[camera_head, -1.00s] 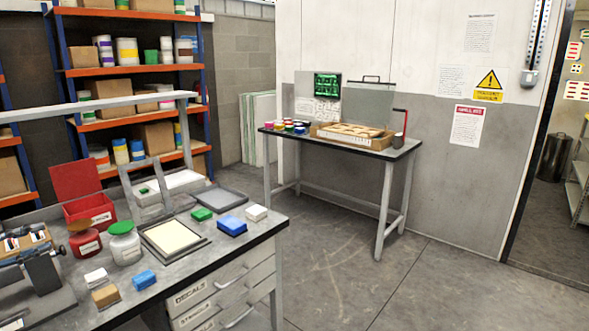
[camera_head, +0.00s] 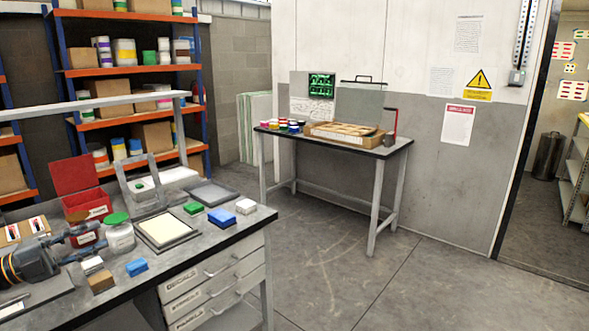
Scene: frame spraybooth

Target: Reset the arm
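My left gripper (camera_head: 98,236) reaches in from the left edge over the left end of the near workbench (camera_head: 225,238). Its two dark fingers point right and stand apart, with nothing seen held between them. A white jar with a green lid (camera_head: 119,236) stands just to the right of the fingertips. I cannot tell whether the fingers touch either jar. My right gripper is not in view.
The bench also holds a red open box (camera_head: 88,204), a framed cream panel (camera_head: 165,230), blue blocks (camera_head: 221,218) and a brown block (camera_head: 100,282). A second table (camera_head: 390,151) stands by the wall. Open floor (camera_head: 330,265) lies to the right.

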